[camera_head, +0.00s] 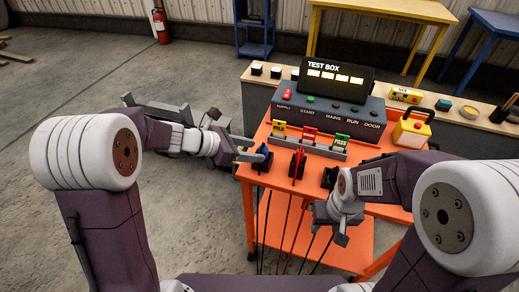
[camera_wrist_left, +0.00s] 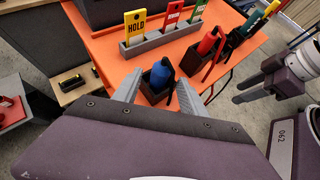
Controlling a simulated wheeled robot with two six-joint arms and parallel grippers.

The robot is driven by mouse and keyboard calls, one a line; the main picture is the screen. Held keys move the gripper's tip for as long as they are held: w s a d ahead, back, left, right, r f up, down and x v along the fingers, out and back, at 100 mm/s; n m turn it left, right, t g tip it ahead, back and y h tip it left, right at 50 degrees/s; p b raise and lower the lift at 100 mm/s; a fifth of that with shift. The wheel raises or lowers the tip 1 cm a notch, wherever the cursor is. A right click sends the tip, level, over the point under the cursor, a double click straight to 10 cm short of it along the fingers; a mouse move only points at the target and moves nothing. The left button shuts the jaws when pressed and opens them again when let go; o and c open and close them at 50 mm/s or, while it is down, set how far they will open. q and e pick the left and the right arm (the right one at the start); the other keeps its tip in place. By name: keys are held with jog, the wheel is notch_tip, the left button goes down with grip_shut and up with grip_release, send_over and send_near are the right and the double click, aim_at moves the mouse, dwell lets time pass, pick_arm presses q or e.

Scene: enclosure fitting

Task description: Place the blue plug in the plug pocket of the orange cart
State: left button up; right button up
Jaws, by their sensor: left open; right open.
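The blue plug (camera_head: 262,154) stands in a dark pocket (camera_wrist_left: 154,94) at the left front edge of the orange cart (camera_head: 253,176). The plug also shows in the left wrist view (camera_wrist_left: 163,72), upright with a dark cable beside it. My left gripper (camera_head: 246,150) is open, with one finger on each side of the plug and pocket in the wrist view. I cannot tell whether the fingers touch the plug. My right gripper (camera_head: 328,226) is open and empty, low at the cart's front.
A red plug (camera_head: 297,162) stands in the neighbouring pocket, with another dark pocket to its right. A grey rack (camera_head: 307,145) of yellow, red and green tags stands behind. The test box (camera_head: 330,115) is further back. Cables hang over the cart's front.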

pick_arm(q)
jog(key=p+v, duration=0.1)
jog(key=v, duration=0.7)
jog(key=shift+a, duration=0.2)
jog(key=shift+s, duration=0.15)
